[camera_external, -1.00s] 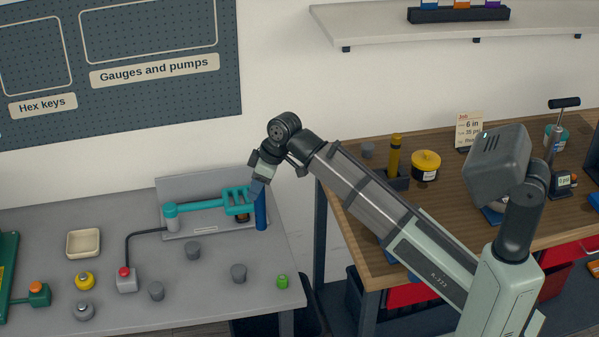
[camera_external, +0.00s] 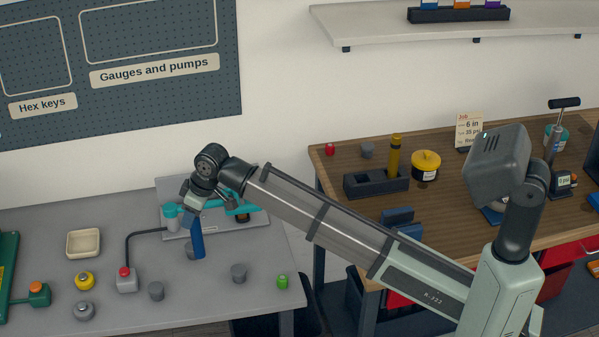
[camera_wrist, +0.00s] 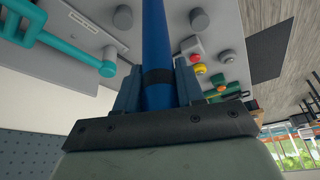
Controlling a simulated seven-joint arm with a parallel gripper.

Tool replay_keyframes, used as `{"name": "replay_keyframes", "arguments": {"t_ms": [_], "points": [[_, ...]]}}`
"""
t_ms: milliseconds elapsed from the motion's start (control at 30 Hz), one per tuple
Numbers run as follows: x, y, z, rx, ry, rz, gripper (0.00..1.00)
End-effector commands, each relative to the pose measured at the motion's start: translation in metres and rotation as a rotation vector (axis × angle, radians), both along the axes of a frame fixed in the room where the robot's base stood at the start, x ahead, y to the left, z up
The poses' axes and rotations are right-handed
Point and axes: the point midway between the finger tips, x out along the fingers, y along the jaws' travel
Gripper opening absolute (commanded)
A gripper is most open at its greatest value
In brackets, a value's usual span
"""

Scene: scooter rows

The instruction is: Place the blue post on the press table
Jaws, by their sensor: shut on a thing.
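My gripper (camera_external: 194,212) is shut on the blue post (camera_external: 197,240), which hangs nearly upright below it. In the wrist view the blue post (camera_wrist: 156,50) runs between the two fingers, with a dark band around it. The press table (camera_external: 60,225) is the grey table on the left. The post is over this table, in front of the teal press (camera_external: 172,216). I cannot tell whether the post's lower end touches the table.
The wooden bench (camera_external: 440,205) on the right holds a dark holder with a yellow post (camera_external: 393,158).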

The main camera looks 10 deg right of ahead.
Motion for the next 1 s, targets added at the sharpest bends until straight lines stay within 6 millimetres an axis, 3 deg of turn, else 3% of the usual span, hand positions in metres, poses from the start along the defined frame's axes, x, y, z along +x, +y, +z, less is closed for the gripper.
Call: {"name": "replay_keyframes", "arguments": {"t_ms": [267,600,767,1000], "points": [[0.001,0.001,-0.009,0.000,0.000,-0.061,0.00],[0.001,0.001,-0.058,-0.001,0.001,-0.059,0.00],[0.001,0.001,-0.067,0.001,-0.001,-0.059,0.00],[0.001,0.001,-0.094,0.000,-0.001,-0.059,0.00]]}}
